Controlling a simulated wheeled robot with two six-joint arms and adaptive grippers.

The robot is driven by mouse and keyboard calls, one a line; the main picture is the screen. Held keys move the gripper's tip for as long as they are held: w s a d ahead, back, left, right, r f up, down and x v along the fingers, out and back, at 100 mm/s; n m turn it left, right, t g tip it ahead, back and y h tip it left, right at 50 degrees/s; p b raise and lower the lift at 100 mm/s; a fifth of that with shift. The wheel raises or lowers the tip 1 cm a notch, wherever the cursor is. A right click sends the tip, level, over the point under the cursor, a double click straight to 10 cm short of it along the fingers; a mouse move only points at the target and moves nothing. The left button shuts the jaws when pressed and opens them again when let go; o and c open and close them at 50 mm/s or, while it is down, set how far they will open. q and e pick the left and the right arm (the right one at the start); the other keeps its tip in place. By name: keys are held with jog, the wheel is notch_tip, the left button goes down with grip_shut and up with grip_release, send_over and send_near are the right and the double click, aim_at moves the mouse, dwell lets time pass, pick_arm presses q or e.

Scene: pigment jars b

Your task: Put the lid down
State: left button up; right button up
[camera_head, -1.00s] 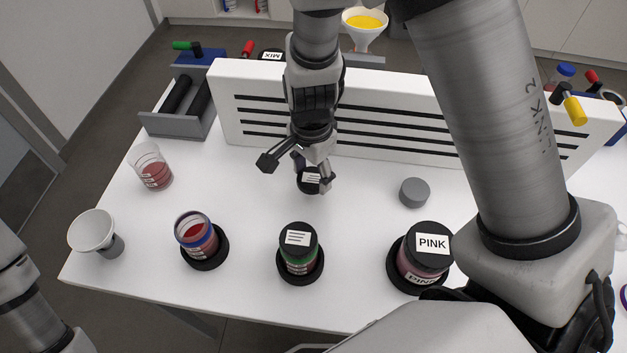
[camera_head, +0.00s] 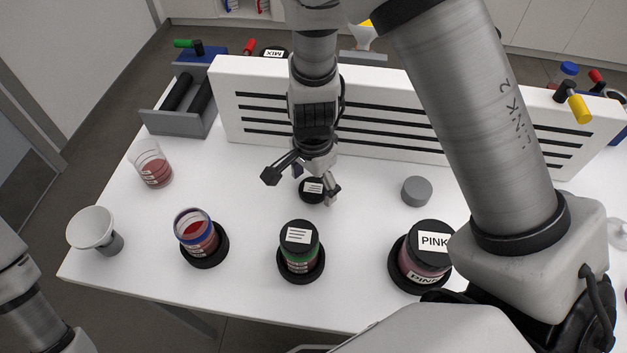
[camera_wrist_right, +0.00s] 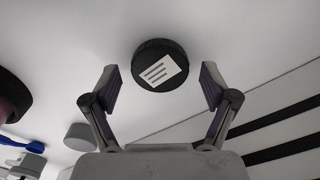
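A small black lid (camera_head: 312,190) with a white lined label lies on the white table, in front of the slotted white panel. It also shows in the right wrist view (camera_wrist_right: 160,65), beyond and between the spread fingertips, with clear gaps on both sides. My right gripper (camera_head: 304,184) is open and empty, just above and behind the lid. It also shows open in the right wrist view (camera_wrist_right: 160,88). An open jar with a blue rim and red contents (camera_head: 196,232) stands in a black holder at the left. My left arm shows only at the lower left edge; its gripper is out of view.
A jar with a black lid and green band (camera_head: 299,250) and a PINK jar (camera_head: 424,256) stand in black holders. A grey cylinder (camera_head: 416,191), a beaker (camera_head: 152,166), a white funnel (camera_head: 92,229) and the slotted panel (camera_head: 230,100) surround open table space.

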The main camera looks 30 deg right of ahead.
aim_at(313, 188)
jog(key=shift+r, duration=0.3)
notch_tip(313, 188, up, 12)
jog(key=p, duration=0.1)
jog(key=shift+r+p, duration=0.15)
jog(key=shift+p, duration=0.25)
